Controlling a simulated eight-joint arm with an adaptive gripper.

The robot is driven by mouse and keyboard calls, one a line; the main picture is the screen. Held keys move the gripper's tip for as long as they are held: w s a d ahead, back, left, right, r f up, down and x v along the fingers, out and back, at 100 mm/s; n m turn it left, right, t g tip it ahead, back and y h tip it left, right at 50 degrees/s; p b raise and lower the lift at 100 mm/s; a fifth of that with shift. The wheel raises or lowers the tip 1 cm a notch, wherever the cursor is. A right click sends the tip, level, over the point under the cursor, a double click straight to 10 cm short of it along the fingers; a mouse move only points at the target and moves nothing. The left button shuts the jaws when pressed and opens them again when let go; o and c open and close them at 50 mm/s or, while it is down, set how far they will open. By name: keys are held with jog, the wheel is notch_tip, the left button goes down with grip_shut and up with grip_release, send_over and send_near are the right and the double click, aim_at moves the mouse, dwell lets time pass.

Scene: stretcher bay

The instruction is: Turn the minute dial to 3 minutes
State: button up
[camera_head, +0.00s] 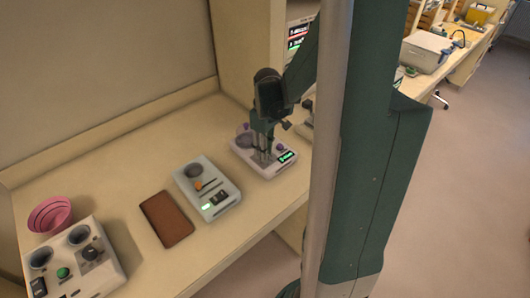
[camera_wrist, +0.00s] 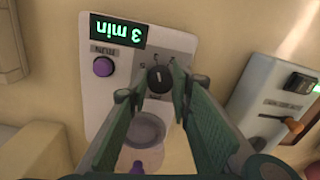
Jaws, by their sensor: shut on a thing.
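A white device (camera_wrist: 105,65) in the wrist view has a minute dial, a purple RUN button (camera_wrist: 103,67) and a green-lit display (camera_wrist: 117,31). The display reads "3 min", upside down in this view. The small black dial (camera_wrist: 160,79) has a pale pointer line and printed marks around it. My gripper (camera_wrist: 162,83) is shut on the dial, with one green finger on each side. In the head view my gripper (camera_head: 263,156) reaches straight down onto the same device (camera_head: 249,160), and its fingers hide the dial there.
Left of the device on the bench stand a white unit (camera_head: 217,207) with an orange lever, a brown pad (camera_head: 166,219), a pink bowl (camera_head: 50,216) and a white box (camera_head: 102,268) with a green button. My column blocks the bench's right part.

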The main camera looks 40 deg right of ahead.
dwell(0.3)
jog(key=o, duration=0.9)
jog(key=shift+r, duration=0.15)
notch_tip(320, 180, up, 12)
jog(key=shift+d, duration=0.25)
jog(key=shift+w, duration=0.1)
jog(key=shift+a, duration=0.15)
dwell(0.5)
